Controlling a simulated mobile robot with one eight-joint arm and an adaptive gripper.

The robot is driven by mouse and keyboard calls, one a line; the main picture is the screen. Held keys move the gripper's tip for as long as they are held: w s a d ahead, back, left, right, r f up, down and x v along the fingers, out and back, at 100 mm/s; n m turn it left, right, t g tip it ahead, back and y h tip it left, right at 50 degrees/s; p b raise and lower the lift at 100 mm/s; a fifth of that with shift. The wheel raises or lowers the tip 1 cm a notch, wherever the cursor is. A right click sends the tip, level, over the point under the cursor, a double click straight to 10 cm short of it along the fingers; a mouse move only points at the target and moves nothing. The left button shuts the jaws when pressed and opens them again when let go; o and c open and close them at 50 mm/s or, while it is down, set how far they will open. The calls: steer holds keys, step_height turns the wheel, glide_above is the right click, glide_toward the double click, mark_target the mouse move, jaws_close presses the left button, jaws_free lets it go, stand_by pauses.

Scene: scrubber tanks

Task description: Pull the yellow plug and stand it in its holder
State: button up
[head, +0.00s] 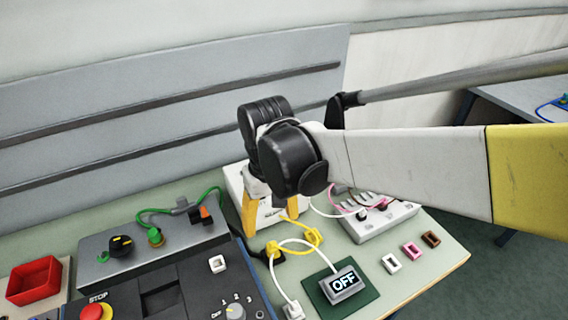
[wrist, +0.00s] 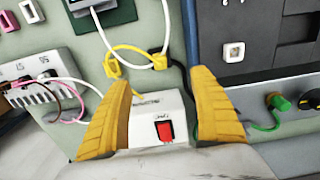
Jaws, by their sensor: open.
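Two yellow pieces joined by yellow cord lie on the green bench: a ring-shaped one (wrist: 112,66), also in the head view (head: 315,237), and a compact one (wrist: 160,62) beside a black cable, also in the head view (head: 273,249). I cannot tell for certain which is the plug and which the holder. The yellow cord also runs toward a white box (wrist: 157,128) with a red switch (wrist: 164,131). My gripper (wrist: 163,83) is open and empty over this box, its yellow fingers apart. In the head view my gripper (head: 270,224) partly hides the box.
White, pink and brown holders (head: 411,251) stand at the right. A white cord loops to a white plug (head: 293,310). An OFF display (head: 344,284) sits on a dark green pad. A white socket strip (head: 378,217) is at the back right; a dark control panel (head: 180,285) lies left.

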mark_target(272, 245)
steer(key=c, duration=0.5)
steer(key=shift+p, duration=0.65)
steer(key=shift+c, duration=0.6)
steer(key=p, duration=0.3)
steer(key=shift+w+a+f+p, duration=0.15)
steer(key=shift+w+f+p, duration=0.05)
steer(key=shift+f+p, duration=0.45)
steer(key=shift+p, duration=0.5)
steer(key=shift+s+f+p, duration=0.15)
steer(key=shift+f+p, duration=0.6)
steer(key=shift+p, duration=0.25)
steer(key=shift+f, duration=0.15)
steer(key=shift+f, duration=0.1)
